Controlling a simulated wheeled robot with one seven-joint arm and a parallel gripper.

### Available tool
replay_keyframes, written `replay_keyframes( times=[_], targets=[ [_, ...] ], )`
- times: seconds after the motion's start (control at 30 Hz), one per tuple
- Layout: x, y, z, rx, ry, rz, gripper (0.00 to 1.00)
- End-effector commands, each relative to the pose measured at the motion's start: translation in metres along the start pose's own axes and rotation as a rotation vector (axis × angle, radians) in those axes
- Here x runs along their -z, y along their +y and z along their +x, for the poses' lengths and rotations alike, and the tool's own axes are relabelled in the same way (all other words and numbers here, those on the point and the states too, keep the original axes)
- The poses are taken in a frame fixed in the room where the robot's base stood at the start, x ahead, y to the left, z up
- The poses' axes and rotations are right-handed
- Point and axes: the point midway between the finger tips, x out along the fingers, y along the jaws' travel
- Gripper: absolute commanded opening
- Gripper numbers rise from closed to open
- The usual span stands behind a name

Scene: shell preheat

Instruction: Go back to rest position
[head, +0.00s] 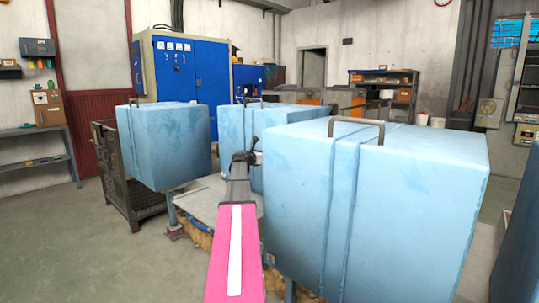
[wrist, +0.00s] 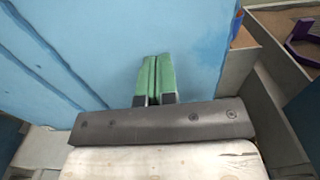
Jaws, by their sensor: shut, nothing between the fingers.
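My gripper (wrist: 157,58) shows in the wrist view with its two green fingers side by side, shut and empty. A light blue surface fills the view behind the fingertips; I cannot tell whether they touch it. In the head view my pink and grey arm reaches forward between large light blue boxes, and the fingers cannot be made out there. The nearest blue box (head: 420,205) stands just right of my arm. Another blue box (head: 165,145) is to the left, and a third blue box (head: 290,115) is behind the arm's far end.
A dark metal crate (head: 120,180) stands beside the left box. A blue cabinet (head: 185,70) and a shelf (head: 385,85) are at the back. A purple object (wrist: 306,35) lies at the right of the wrist view. Open floor (head: 60,240) is at the left front.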

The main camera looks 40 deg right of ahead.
Motion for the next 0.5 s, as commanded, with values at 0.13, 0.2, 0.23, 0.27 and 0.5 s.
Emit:
replay_keyframes(
  times=[0.13, 0.2, 0.23, 0.27, 0.5],
  targets=[
    [0.000, -0.003, -0.037, -0.002, 0.000, 0.000, 0.00],
    [0.000, -0.002, -0.051, -0.003, 0.000, 0.000, 0.00],
    [0.000, -0.002, -0.057, -0.003, 0.000, 0.000, 0.00],
    [0.000, -0.002, -0.062, -0.002, 0.001, 0.000, 0.00],
    [0.000, -0.001, -0.088, -0.001, 0.001, 0.000, 0.00]
  ],
)
